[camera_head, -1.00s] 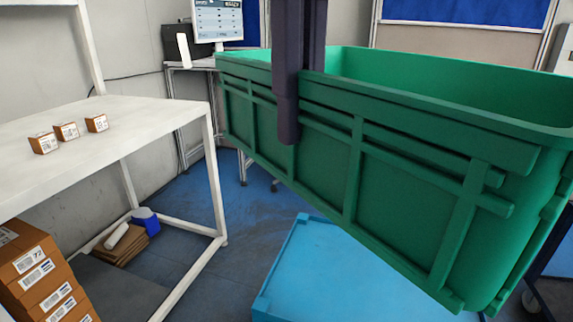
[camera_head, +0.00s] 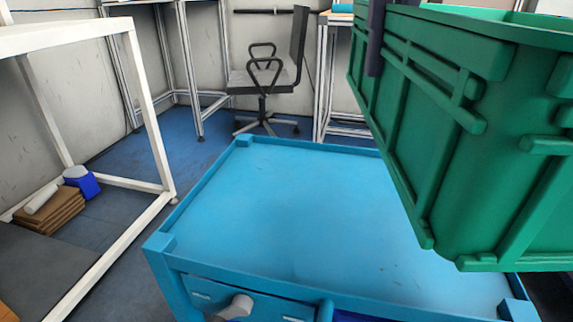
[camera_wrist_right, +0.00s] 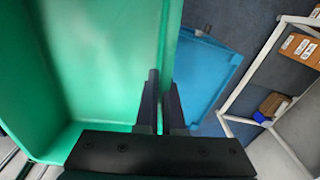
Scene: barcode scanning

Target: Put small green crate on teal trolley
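The green crate (camera_head: 470,130) hangs in the air at the right of the head view, tilted in the picture and partly cut off by its edge. The teal trolley (camera_head: 290,215) stands below and left of it, its flat, rimmed top bare where visible. The crate covers part of the trolley's right side. My right gripper (camera_head: 375,45) is shut on the crate's side wall. In the right wrist view its dark fingers (camera_wrist_right: 160,105) straddle the green wall, with the crate's inside (camera_wrist_right: 95,60) at left and the trolley (camera_wrist_right: 205,70) beyond. My left gripper is not in view.
A white table frame (camera_head: 150,110) stands left of the trolley, with flat cardboard and a blue item (camera_head: 82,182) low beneath it. A black office chair (camera_head: 265,85) and another workbench stand behind. Blue floor is open between the table and trolley.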

